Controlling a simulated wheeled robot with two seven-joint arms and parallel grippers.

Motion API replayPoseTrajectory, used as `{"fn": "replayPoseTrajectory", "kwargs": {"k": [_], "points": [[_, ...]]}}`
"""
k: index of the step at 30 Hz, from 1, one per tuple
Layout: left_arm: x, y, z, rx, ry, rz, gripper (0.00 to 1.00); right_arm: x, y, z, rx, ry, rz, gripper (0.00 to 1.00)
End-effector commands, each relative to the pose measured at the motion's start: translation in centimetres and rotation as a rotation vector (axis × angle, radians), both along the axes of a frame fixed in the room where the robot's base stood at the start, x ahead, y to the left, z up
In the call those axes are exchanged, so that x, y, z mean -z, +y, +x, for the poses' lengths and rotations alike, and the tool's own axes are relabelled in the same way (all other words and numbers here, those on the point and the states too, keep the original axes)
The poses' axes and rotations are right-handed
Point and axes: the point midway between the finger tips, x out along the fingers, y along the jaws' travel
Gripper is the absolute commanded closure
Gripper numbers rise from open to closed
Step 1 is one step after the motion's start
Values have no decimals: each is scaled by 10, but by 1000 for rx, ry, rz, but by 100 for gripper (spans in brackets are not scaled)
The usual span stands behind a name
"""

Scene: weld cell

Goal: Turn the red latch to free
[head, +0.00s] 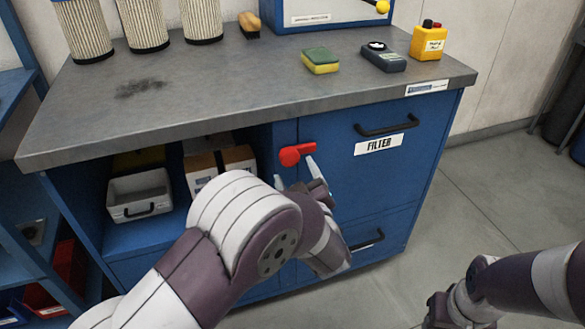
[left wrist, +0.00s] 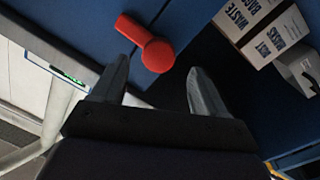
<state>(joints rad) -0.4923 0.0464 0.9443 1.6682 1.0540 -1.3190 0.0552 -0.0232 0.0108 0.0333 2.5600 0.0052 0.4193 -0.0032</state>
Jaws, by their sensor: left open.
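The red latch (head: 290,156) is on the front of the blue cabinet, at the left edge of the FILTER door (head: 395,175). Its round hub is at the left and its short handle points right. My left gripper (head: 296,173) is open and empty, just below and in front of the latch. In the left wrist view the latch (left wrist: 156,52) shows with its hub between the two finger ends of my left gripper (left wrist: 159,66); I cannot tell whether they touch. My right gripper (head: 438,311) is low at the right, dark and partly cut off.
The grey worktop (head: 220,90) overhangs above the latch. A black door handle (head: 386,128) is to its right. An open shelf at the left holds a grey bin (head: 140,193) and a cardboard box (head: 218,163).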

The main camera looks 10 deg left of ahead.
Motion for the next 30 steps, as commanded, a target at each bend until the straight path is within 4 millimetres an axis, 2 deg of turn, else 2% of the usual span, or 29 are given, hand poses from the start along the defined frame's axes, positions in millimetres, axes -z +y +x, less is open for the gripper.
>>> {"fn": "replayPoseTrajectory", "kwargs": {"k": [3,6,17,18,20,24,30], "points": [[2,12,20,-1,-1,-1,27,7,0,0,0,0,0,57],[1,17,31,0,0,0,27,9,0,0,0,0,0,57],[0,21,39,3,1,0,27,10,0,0,0,0,0,57],[0,21,39,3,1,0,33,10,0,0,0,0,0,57],[0,21,39,3,1,0,53,10,0,0,0,0,0,57],[0,21,39,3,2,0,98,10,0,0,0,0,0,57],[1,21,40,3,-3,-7,100,12,0,0,0,0,0,57]]}}
